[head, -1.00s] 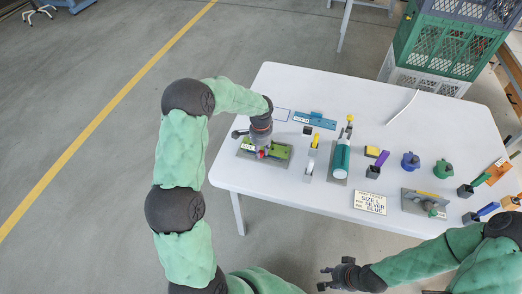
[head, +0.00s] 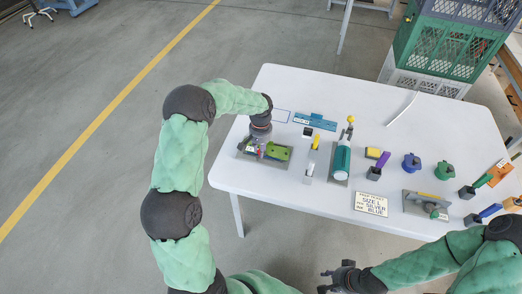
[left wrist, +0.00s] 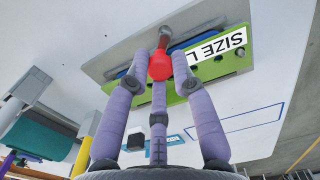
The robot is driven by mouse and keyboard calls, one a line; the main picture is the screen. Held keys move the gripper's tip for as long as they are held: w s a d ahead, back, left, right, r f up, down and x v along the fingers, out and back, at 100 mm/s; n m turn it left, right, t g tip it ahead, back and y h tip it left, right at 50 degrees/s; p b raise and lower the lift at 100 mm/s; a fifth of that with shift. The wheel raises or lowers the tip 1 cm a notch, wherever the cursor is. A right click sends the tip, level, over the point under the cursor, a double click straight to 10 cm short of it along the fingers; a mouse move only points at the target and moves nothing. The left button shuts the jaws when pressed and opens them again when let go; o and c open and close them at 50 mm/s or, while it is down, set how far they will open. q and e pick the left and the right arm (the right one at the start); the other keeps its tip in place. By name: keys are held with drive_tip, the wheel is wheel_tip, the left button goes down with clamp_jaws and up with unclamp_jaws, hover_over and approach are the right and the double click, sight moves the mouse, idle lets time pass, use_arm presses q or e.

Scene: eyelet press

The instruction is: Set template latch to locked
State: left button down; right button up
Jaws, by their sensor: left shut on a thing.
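The green template (head: 279,153) sits on a grey base (head: 243,155) at the table's left end. It also shows in the left wrist view, as a green plate (left wrist: 215,68) with a "SIZE L" label (left wrist: 222,44). The latch's red knob (left wrist: 160,67) is on a short stem at the plate's edge. My left gripper (head: 261,151) is over the template. In the left wrist view its fingers (left wrist: 160,78) are closed around the red knob. The latch's lock marking cannot be made out. My right gripper (head: 328,280) is empty off the table's front edge, fingers apart.
An order card (head: 371,203) reads size L, silver, blue. More holders and pots stand further right. The table's (head: 290,80) back left is clear.

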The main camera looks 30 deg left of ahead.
use_arm(q)
drive_tip(key=shift+w+a+n, duration=0.1)
drive_tip(key=shift+a+n, duration=0.1)
drive_tip(key=shift+n, duration=1.3)
drive_tip(key=c, duration=1.1)
unclamp_jaws()
drive_tip(key=shift+o, duration=0.2)
wheel_tip(320, 180, up, 12)
